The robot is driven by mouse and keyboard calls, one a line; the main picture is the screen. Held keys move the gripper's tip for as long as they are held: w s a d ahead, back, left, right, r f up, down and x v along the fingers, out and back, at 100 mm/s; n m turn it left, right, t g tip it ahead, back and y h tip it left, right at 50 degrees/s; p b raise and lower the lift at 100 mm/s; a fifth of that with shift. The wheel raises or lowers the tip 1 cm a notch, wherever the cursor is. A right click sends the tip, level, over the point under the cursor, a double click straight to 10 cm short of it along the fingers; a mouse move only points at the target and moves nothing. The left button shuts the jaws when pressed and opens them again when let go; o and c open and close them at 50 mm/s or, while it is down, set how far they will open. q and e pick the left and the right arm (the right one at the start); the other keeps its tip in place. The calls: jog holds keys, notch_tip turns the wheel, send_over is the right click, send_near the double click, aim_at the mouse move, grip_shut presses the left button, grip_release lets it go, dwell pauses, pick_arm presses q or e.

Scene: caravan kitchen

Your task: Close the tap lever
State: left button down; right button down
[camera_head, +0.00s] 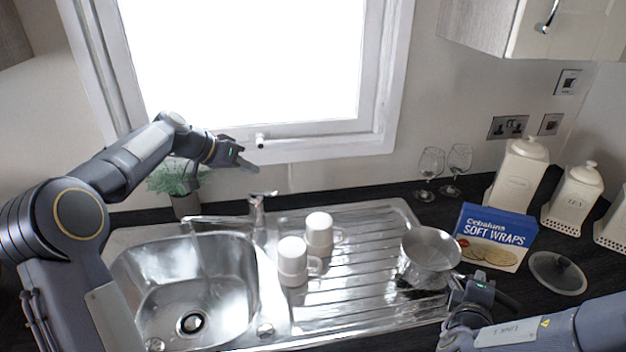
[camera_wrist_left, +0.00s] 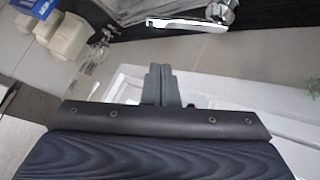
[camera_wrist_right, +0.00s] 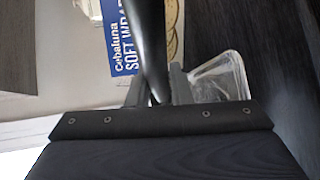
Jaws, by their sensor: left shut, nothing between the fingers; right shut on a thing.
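The chrome tap (camera_head: 258,215) stands behind the sink, with its spout reaching left over the basin. Its lever (camera_head: 264,194) sits on top and points right; it also shows at the top of the left wrist view (camera_wrist_left: 188,25). My left gripper (camera_head: 248,164) is shut and empty in front of the window sill, above and behind the lever, apart from it. Its closed fingers show in the left wrist view (camera_wrist_left: 161,82). My right gripper (camera_head: 482,290) is shut on the black handle (camera_wrist_right: 150,45) of a steel saucepan (camera_head: 430,250) at the drainer's right end.
Two white mugs (camera_head: 292,262) (camera_head: 319,234) stand on the drainer just right of the tap. A potted plant (camera_head: 178,182) is behind the sink, beside my left arm. A soft wraps box (camera_head: 494,240), a glass lid (camera_head: 557,272) and wine glasses (camera_head: 430,172) stand at the right.

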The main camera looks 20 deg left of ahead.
aim_at(263, 193)
jog(key=shift+r+p, duration=0.3)
jog(key=shift+r, duration=0.3)
pick_arm(q)
jog(key=shift+w+d+f, duration=0.1)
jog(key=shift+d+f, duration=0.35)
jog(key=shift+f, duration=0.4)
jog(key=shift+w+d+f, duration=0.15)
jog(key=shift+d+f, duration=0.3)
jog(key=shift+f, duration=0.45)
jog(key=shift+w+d+f, duration=0.1)
jog(key=shift+d+f, duration=0.35)
jog(key=shift+f, duration=0.4)
pick_arm(e)
jog(key=shift+r, duration=0.1)
pick_arm(q)
jog(key=shift+w, duration=0.1)
